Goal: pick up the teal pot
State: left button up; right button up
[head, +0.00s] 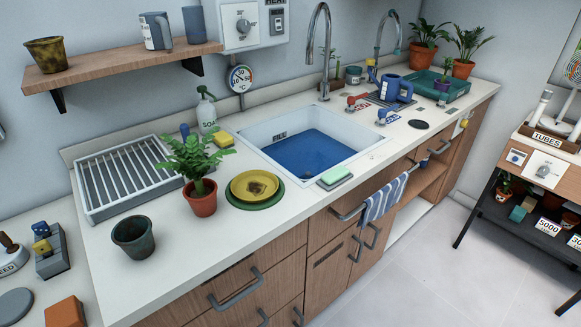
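A dark teal pot (133,239) with a worn, brownish rim stands upright near the front left of the white counter (225,240). It looks empty, though its inside is dark. It stands apart from the things around it. Neither of my grippers is in the head view.
A terracotta pot with a palm (202,198) stands to the pot's right, with a yellow saucer on a green one (255,190) beyond. A drying rack (130,180) lies behind. The sink (305,145) holds blue water. An orange block (66,312) is at front left.

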aim_at(133, 234)
jog(key=u, duration=1.25)
